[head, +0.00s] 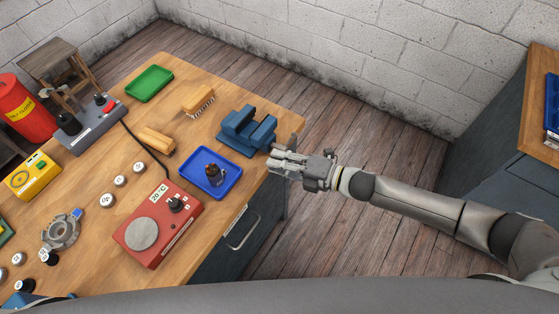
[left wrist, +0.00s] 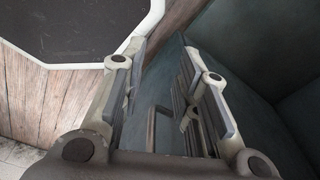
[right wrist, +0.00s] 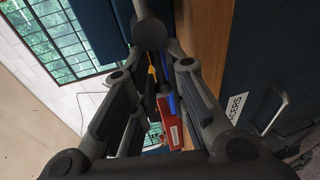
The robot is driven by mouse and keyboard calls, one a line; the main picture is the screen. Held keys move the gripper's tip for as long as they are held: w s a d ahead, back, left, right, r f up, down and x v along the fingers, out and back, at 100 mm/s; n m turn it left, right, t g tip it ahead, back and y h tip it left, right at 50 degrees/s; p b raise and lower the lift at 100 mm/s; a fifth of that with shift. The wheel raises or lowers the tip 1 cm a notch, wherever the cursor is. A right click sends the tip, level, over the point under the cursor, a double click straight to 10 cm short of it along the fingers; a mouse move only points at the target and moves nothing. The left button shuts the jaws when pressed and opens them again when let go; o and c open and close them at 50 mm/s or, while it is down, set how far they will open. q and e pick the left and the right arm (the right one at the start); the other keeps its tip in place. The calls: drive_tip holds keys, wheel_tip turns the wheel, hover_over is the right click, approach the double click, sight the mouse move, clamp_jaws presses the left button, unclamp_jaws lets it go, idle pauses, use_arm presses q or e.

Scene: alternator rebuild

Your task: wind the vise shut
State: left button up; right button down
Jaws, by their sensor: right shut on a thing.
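The blue vise (head: 247,131) stands at the right-hand end of the workbench (head: 215,130). My right gripper (head: 284,160) is at the vise's outer side, just off the bench edge, and is shut on the vise handle. In the right wrist view the dark handle with its round end (right wrist: 150,34) shows at the fingertips, with the blue vise body (right wrist: 108,25) behind it. The fingers hide much of the handle in the head view. My left gripper (left wrist: 163,75) is open and empty, low beside a dark panel, and is out of the head view.
A blue tray (head: 232,187) with a small dark part lies near the vise. A red hot plate (head: 160,222), a brush (head: 198,98) and a green tray (head: 150,83) are also on the bench. The floor to the right of the bench is clear.

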drive_tip(key=c, duration=1.6)
unclamp_jaws()
drive_tip(key=v, duration=1.2)
drive_tip(key=shift+w, duration=0.1)
